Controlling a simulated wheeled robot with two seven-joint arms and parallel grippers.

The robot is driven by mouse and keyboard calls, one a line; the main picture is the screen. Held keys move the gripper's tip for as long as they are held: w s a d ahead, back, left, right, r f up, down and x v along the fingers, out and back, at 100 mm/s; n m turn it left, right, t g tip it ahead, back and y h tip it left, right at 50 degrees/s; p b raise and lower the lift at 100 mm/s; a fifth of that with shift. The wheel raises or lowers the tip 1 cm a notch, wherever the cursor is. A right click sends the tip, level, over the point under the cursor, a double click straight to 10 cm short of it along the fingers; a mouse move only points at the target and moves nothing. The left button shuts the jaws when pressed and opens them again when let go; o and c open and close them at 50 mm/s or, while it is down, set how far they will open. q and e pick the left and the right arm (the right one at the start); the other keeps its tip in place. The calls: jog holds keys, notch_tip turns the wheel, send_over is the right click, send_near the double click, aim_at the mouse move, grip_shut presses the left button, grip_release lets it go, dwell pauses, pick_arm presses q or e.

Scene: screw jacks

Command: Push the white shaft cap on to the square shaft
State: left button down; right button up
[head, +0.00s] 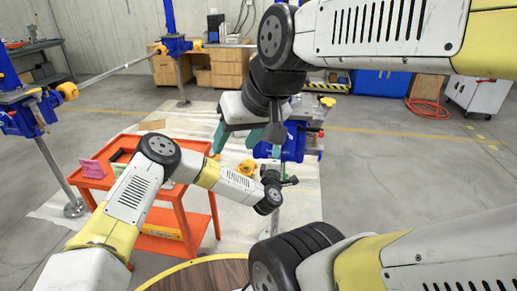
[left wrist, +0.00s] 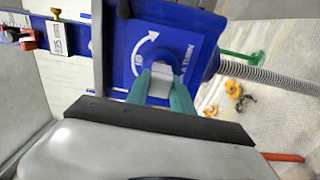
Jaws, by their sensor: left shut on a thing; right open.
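The blue screw jack (head: 296,142) stands ahead of me; its blue housing (left wrist: 185,42) with a white curved arrow fills the middle of the left wrist view. My left gripper (head: 284,181) is at the jack, its teal fingers (left wrist: 161,88) shut on the white shaft cap (left wrist: 160,80), close against the housing face. The square shaft is hidden behind the cap and fingers, so I cannot tell how far the cap is on it. My right gripper (head: 248,143) is open and empty, hanging above and left of the left gripper, in front of the jack.
An orange cart (head: 205,190) with small items stands at left. A round wooden table (head: 205,275) is at the near edge. Other blue jacks (head: 22,118) stand at left and behind. Yellow parts (left wrist: 235,90) lie beyond the jack.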

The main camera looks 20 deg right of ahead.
pick_arm(q)
jog(key=shift+w+d, duration=0.25)
jog(key=shift+w, duration=0.1)
jog(key=c, duration=1)
grip_release()
jog(key=shift+c, duration=0.2)
jog(key=v, duration=0.7)
jog(key=shift+s+a, duration=0.25)
jog(key=shift+s, duration=0.05)
